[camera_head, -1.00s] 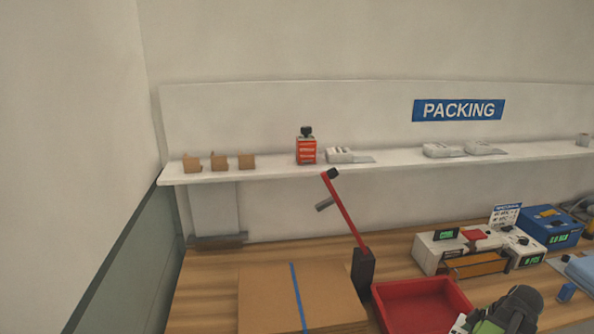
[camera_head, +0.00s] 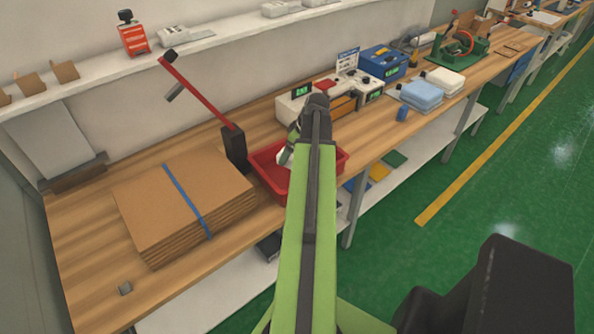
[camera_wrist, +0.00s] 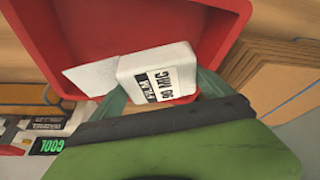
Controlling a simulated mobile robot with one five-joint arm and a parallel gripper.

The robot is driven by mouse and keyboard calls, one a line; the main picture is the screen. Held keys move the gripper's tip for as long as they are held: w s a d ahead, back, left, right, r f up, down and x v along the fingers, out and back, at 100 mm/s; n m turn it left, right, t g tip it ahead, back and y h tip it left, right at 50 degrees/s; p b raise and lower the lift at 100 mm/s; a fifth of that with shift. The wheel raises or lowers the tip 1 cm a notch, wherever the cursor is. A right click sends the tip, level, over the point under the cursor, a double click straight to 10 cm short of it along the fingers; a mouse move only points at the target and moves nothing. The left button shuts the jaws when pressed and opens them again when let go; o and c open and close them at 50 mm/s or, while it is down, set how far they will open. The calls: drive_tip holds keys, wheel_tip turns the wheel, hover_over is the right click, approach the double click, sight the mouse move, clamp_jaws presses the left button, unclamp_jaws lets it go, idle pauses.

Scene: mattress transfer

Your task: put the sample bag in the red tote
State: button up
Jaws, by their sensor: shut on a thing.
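The sample bag (camera_wrist: 152,65) is a white packet with a flat flap and a black-on-white label ending in "90 MIC". My gripper (camera_wrist: 160,88) is shut on it, with a green finger on each side. The red tote (camera_wrist: 228,38) lies behind and around the bag in the wrist view. In the head view, the red tote (camera_head: 268,182) stands on the wooden bench, partly hidden by my green arm. My gripper (camera_head: 291,142) is over the tote, with a white bit of the bag showing. I cannot tell if the bag touches the tote floor.
A stack of flat cardboard (camera_head: 165,215) with a blue strap lies left of the tote. A black post with a red lever (camera_head: 235,148) stands just behind it. Scales (camera_head: 292,105) and a blue box (camera_head: 382,62) stand at the back right. Green floor lies in front.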

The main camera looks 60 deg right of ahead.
drive_tip(key=shift+w, duration=0.45)
drive_tip(key=b, duration=1.1)
approach(287, 176)
drive_tip(key=x, duration=0.5)
drive_tip(key=shift+w+f, duration=0.1)
drive_tip(key=shift+f, duration=0.1)
drive_tip(key=shift+r+p, duration=0.25)
drive_tip(key=shift+p, duration=0.25)
drive_tip(key=shift+f, duration=0.25)
drive_tip(key=o, duration=1.2)
drive_tip(key=shift+r, duration=0.1)
